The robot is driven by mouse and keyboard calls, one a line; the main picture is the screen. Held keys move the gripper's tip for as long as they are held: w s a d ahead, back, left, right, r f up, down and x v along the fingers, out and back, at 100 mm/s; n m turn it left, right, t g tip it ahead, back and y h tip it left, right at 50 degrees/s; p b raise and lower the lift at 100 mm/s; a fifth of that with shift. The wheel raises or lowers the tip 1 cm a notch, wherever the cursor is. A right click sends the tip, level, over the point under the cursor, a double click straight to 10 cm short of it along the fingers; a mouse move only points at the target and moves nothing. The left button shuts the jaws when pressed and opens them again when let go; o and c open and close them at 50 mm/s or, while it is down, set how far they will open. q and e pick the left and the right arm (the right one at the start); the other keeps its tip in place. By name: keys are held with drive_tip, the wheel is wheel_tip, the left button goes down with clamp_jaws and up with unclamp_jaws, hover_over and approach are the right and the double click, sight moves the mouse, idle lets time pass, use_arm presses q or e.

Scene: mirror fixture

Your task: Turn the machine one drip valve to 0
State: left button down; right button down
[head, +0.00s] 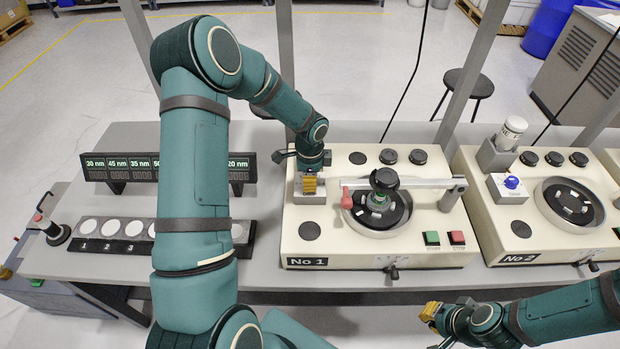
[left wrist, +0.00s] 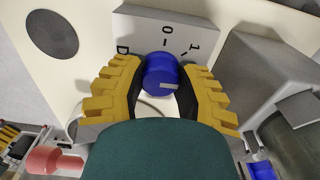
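The machine one drip valve is a round blue knob (left wrist: 162,75) in the left wrist view, on a plate with "0", "1" and "D" marks (left wrist: 167,40). A pale mark shows on the knob's lower part. My left gripper (left wrist: 163,82) has its yellow fingers on either side of the knob, with the dark pads seemingly touching it. In the head view my left gripper (head: 310,186) is at the valve block on machine No 1 (head: 385,262) and hides the knob. My right gripper (head: 430,314) is off the table's front edge, away from the valve; its opening is unclear.
A horizontal arm (head: 420,184) with a red handle (head: 346,198) crosses the polishing plate right of the valve. A grey block (left wrist: 265,80) stands close beside the left gripper. Machine No 2 (head: 530,258) is to the right, with its own blue knob (head: 512,182).

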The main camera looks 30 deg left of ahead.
idle(0.3)
use_arm(q)
drive_tip(key=n+b, duration=0.3)
drive_tip(key=shift+f+n, duration=0.1)
drive_tip(key=shift+n, duration=0.3)
drive_tip(key=n+b, duration=0.2)
drive_tip(key=n, duration=0.3)
drive_tip(key=shift+n+b, duration=0.3)
drive_tip(key=n+b, duration=0.1)
drive_tip(key=n, duration=0.3)
drive_tip(key=shift+n, duration=2.2)
drive_tip(key=c, duration=0.6)
unclamp_jaws()
